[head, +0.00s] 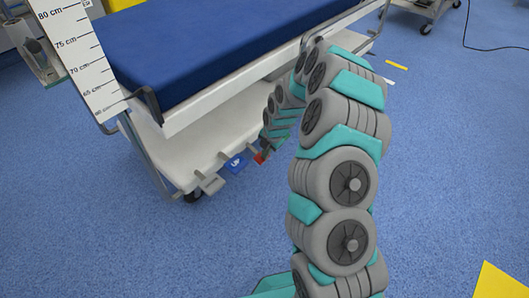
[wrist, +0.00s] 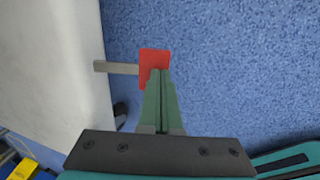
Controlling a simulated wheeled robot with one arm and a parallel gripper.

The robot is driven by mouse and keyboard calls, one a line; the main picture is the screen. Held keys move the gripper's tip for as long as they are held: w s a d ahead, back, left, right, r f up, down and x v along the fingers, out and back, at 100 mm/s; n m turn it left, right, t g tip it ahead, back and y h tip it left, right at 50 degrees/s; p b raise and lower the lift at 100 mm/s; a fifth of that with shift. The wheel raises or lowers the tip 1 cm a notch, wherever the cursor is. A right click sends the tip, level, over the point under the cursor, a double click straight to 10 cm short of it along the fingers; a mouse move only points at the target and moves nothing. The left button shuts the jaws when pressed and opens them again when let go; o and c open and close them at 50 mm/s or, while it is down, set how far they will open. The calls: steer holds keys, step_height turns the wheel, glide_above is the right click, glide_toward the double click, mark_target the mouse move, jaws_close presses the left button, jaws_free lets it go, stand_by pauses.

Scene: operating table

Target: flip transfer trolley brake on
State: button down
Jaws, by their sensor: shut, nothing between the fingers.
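The transfer trolley has a blue mattress (head: 215,45) and a white lower body (head: 205,125). Several pedals stick out low along its near side. A red pedal (head: 259,158) on a short grey bar is also in the wrist view (wrist: 153,55), joined to the white body at left. A blue pedal (head: 235,164) with a white mark and a grey pedal (head: 211,184) sit left of it. My gripper (wrist: 161,74) is shut and empty, its green fingertips overlapping the red pedal's lower part. I cannot tell whether they touch. In the head view my arm hides most of the gripper.
A white height scale (head: 78,52) stands at the trolley's left end. Blue floor (head: 120,240) is open in front and to the right. A yellow patch (head: 500,282) is at lower right, and a wheeled stand (head: 425,12) at top right trails a cable.

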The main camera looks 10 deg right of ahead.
steer(key=shift+r, duration=0.15)
steer(key=shift+r, duration=0.6)
stand_by(0.3)
